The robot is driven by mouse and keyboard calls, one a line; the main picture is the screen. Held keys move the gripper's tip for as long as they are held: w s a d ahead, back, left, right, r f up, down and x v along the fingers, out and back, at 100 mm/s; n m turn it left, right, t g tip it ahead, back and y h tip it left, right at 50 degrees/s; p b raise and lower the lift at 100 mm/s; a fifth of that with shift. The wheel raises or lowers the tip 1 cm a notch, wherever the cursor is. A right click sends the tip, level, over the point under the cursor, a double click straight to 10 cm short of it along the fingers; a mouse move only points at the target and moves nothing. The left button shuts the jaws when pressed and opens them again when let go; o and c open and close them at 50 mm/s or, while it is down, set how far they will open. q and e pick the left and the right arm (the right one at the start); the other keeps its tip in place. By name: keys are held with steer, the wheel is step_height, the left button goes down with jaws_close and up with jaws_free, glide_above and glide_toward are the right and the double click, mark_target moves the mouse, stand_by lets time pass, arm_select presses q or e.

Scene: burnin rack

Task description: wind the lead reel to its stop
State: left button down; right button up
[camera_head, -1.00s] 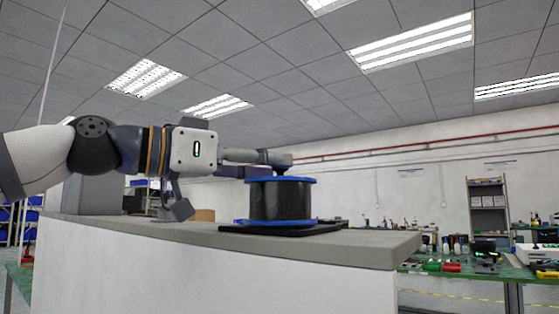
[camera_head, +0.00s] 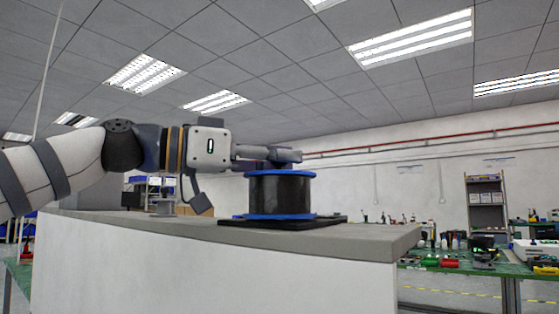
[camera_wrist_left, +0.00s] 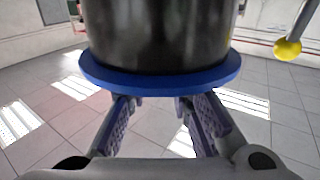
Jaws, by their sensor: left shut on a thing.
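The lead reel (camera_head: 281,194) is a black drum with blue flanges, standing upright on a dark base plate (camera_head: 330,221) on the counter. My left gripper (camera_head: 285,156) reaches level over the reel's top from the left. In the left wrist view, the reel (camera_wrist_left: 160,35) appears upside down. The fingers of my left gripper (camera_wrist_left: 158,104) run behind its blue flange. The gripper is shut on a part at the reel's top; the flange hides that part and the fingertips. My right gripper is not in view.
The grey counter top (camera_head: 372,239) is clear to the right of the reel. A small grey object (camera_head: 162,206) stands behind my left wrist. A yellow ball on a rod (camera_wrist_left: 288,48) shows in the left wrist view. A green workbench (camera_head: 450,268) stands at the right.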

arm_select(q)
steer(key=shift+r+m+g+h, duration=0.1)
steer(key=shift+m+g+h, duration=0.3)
steer(key=shift+g, duration=0.5)
steer(key=shift+m+g+p, duration=0.35)
steer(key=shift+m+g, duration=0.75)
steer(key=shift+g, duration=0.2)
steer(key=c, duration=1.5)
jaws_free()
steer(key=shift+o, duration=0.2)
steer(key=s+a, duration=0.1)
steer(key=a, duration=1.1)
steer(key=shift+s, duration=0.35)
